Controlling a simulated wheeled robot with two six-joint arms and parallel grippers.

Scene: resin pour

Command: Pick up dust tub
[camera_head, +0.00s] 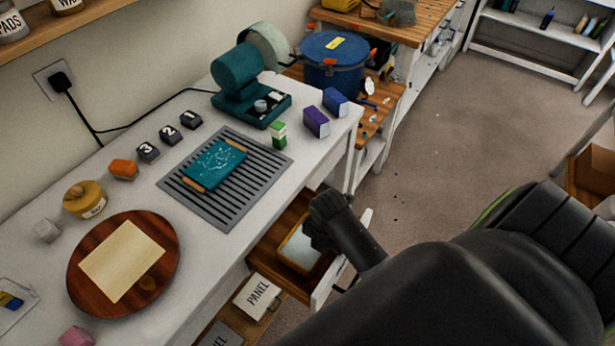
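A small round yellow tub (84,200) with a pale label stands at the left of the white workbench, behind the round wooden board. Its label is too small to read, so I cannot be sure it is the dust tub. My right gripper (322,222) is dark and comes in from the lower right. It shows over the open drawer at the bench's front, far to the right of the tub. Its fingertips cannot be made out clearly. My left gripper is not in view.
The round wooden board (88,295) carries a pale sheet. A slotted grey mat (240,205) holds a teal panel. A green machine (250,90) stands at the back. The open drawer (322,292) juts from the bench. A blue lidded drum (333,75) stands beyond.

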